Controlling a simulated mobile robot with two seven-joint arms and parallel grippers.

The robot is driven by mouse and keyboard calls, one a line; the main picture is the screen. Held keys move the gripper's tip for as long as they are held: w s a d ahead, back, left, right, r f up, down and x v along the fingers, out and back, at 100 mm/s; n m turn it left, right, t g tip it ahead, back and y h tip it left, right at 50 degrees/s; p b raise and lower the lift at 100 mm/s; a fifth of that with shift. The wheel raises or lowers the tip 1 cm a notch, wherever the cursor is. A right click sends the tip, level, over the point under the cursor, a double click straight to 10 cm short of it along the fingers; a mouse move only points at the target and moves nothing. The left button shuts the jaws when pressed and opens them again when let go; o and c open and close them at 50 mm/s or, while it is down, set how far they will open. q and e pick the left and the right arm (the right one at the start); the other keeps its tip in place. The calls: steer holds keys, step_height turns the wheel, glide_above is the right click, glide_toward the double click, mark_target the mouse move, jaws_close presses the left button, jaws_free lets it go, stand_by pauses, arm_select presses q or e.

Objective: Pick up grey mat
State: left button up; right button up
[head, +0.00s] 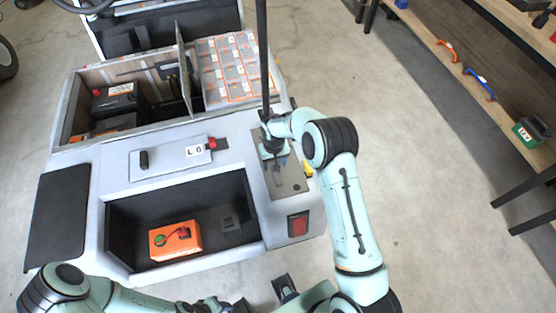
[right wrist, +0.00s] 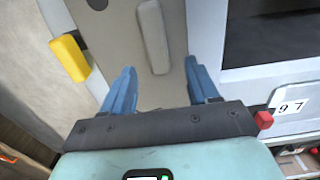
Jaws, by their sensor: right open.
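A grey flat panel (head: 285,188), the likeliest match for the grey mat, lies on the right side of the white cart top. In the right wrist view the panel (right wrist: 120,30) bears a raised pale grey bar (right wrist: 153,37). My right gripper (head: 272,150) is over the panel's far part, partly hiding it. Its blue fingers (right wrist: 158,90) are apart, one on each side of the bar's line, with nothing held. A dark grey-black sheet (head: 57,215) lies at the cart's left edge. My left gripper (head: 213,306) is at the bottom edge, cut off, its jaws unclear.
A black post (head: 262,55) rises close to my right gripper. A recess (head: 120,220) holds an orange box (head: 174,240). Behind are an open bin (head: 75,110) and a sectioned tray (head: 225,65). A yellow tab (head: 308,168) borders the panel.

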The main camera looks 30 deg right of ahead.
step_height(320, 180, down, 4)
steer(key=shift+d, duration=0.15)
jaws_close()
steer(key=shift+w, duration=0.1)
steer(key=shift+r, duration=0.15)
